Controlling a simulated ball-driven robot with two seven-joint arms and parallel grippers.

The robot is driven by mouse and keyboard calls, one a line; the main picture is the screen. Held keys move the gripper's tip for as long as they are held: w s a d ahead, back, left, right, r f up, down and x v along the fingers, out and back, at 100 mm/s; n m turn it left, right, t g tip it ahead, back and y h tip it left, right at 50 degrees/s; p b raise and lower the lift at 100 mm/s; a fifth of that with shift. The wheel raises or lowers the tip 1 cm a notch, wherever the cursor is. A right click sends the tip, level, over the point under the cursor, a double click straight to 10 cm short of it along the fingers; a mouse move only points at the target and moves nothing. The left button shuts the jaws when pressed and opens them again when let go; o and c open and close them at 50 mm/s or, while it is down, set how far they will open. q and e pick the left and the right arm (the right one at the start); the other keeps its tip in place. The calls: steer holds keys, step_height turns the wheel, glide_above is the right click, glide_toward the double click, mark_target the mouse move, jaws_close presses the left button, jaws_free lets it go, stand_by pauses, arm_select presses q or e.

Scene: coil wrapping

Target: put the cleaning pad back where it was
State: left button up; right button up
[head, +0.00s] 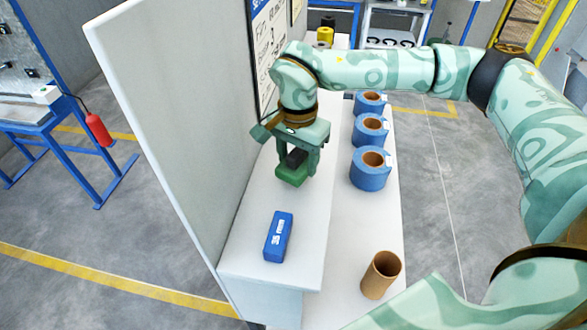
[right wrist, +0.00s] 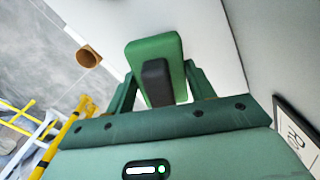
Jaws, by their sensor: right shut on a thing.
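The cleaning pad (head: 291,175) is a green block with a dark grey grip on top, over the white raised ledge (head: 254,204) beside the partition wall. My right gripper (head: 297,157) is shut on the pad's grip from above. In the right wrist view the pad (right wrist: 154,50) sits between the fingers of my right gripper (right wrist: 158,88), its dark grip facing the camera. I cannot tell whether the pad touches the ledge or hangs just above it. My left gripper is not in view.
A blue box (head: 278,236) lies on the ledge nearer than the pad. Blue-wrapped coils (head: 370,172) stand in a row on the lower white surface to the right. A bare brown tube (head: 381,274) stands nearer. The tall white partition (head: 175,120) borders the ledge's left.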

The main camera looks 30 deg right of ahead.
mark_target(293, 173)
steer(key=f, duration=0.1)
steer(key=a+f+p, duration=0.1)
steer(key=f, duration=0.1)
steer(key=shift+w+f, duration=0.1)
steer(key=shift+f, duration=0.4)
steer(key=shift+f, duration=0.1)
steer(key=shift+f, duration=0.1)
steer(key=o, duration=0.9)
